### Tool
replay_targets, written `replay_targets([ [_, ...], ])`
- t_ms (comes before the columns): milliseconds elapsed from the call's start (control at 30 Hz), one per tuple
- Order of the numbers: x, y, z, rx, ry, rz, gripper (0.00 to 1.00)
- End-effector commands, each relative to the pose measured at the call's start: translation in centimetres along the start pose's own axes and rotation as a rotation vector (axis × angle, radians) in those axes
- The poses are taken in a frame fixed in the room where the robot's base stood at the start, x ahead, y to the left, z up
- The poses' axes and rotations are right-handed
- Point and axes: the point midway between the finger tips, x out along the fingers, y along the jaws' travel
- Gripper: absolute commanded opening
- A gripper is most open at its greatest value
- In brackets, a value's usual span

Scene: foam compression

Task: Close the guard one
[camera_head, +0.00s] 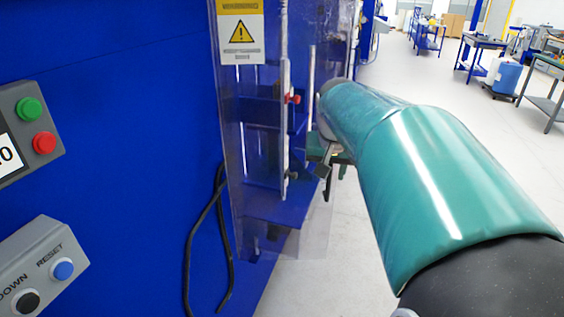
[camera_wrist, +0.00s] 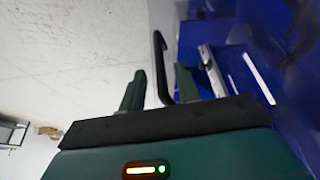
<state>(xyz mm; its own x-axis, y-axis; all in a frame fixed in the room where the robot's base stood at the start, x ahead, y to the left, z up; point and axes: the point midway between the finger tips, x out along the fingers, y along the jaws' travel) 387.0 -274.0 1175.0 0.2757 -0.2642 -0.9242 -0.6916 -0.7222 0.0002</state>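The guard (camera_head: 238,120) is a clear plastic panel with a yellow warning label, in front of the blue machine in the head view. A metal upright bar (camera_head: 285,130) and a red knob (camera_head: 293,99) show at its right part. My gripper (camera_wrist: 160,74) has two green fingers standing apart in the wrist view. A black bent bar (camera_wrist: 159,50) shows between them; I cannot tell whether the fingers touch it or if it belongs to the guard. In the head view my green arm reaches to the guard's right edge and hides most of the gripper.
The blue machine body (camera_head: 120,130) fills the left, with a button box (camera_head: 35,130) and a DOWN/RESET box (camera_head: 40,270). Open pale floor (camera_head: 465,110) lies to the right, with benches (camera_head: 478,55) far back.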

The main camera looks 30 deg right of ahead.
Motion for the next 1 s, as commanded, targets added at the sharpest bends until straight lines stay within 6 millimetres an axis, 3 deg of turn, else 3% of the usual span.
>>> replay_targets([
  [200, 2.4, -0.2, 0.1, -0.001, -0.001, -0.001, 0.33],
  [500, 2.6, -0.3, 0.1, -0.001, 0.001, -0.001, 0.33],
  [700, 2.6, -0.3, 0.1, -0.001, 0.001, -0.001, 0.00],
  [1000, 2.7, -0.2, -0.1, -0.005, 0.000, -0.003, 0.00],
])
